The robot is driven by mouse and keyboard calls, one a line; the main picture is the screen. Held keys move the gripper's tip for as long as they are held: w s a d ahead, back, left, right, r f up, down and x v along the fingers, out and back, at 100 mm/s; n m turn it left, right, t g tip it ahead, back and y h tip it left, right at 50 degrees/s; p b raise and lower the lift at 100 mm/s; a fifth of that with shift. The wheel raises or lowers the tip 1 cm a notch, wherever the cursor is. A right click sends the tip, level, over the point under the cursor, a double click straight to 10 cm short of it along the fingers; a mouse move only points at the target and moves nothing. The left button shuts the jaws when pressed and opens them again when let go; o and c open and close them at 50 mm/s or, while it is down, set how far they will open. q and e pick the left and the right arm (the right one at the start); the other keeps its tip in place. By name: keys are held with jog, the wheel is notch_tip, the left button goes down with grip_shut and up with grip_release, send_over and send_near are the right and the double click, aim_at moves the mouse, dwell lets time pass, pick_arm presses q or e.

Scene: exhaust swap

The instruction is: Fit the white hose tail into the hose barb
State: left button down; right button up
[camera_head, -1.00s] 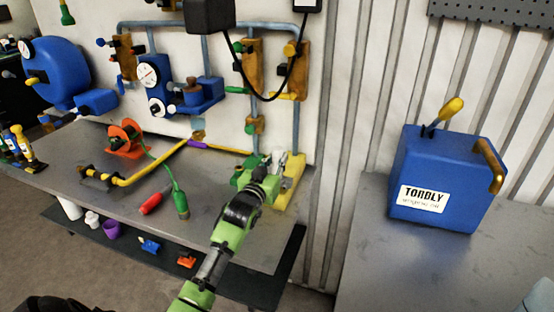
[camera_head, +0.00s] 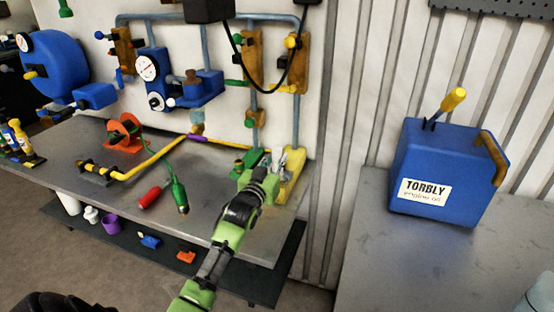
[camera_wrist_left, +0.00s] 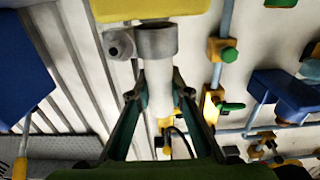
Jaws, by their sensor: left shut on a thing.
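In the wrist view the white hose tail (camera_wrist_left: 158,85) runs between the two fingers of my left gripper (camera_wrist_left: 150,100), which is shut on it. The tail's far end meets a grey metal cylinder (camera_wrist_left: 156,40), apparently the hose barb, in front of a yellow block (camera_wrist_left: 150,9). I cannot tell how deep the tail sits in it. In the head view my left gripper (camera_head: 258,182) is at the yellow stand (camera_head: 290,180) on the bench's right end, and hides most of the tail. My right gripper is not in view.
The grey bench (camera_head: 100,205) carries an orange reel (camera_head: 125,133), a yellow pipe (camera_head: 150,165), a red-handled tool (camera_head: 150,196) and a green one (camera_head: 179,195). Wall pipes and valves rise behind. A blue oil can (camera_head: 440,165) stands on the right-hand table (camera_head: 385,260).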

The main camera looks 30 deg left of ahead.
pick_arm(q)
jog(key=c, duration=1.8)
grip_release()
jog(key=shift+f, duration=0.1)
jog(key=shift+s, duration=0.1)
jog(key=v, duration=1.2)
jog(key=shift+d, duration=0.1)
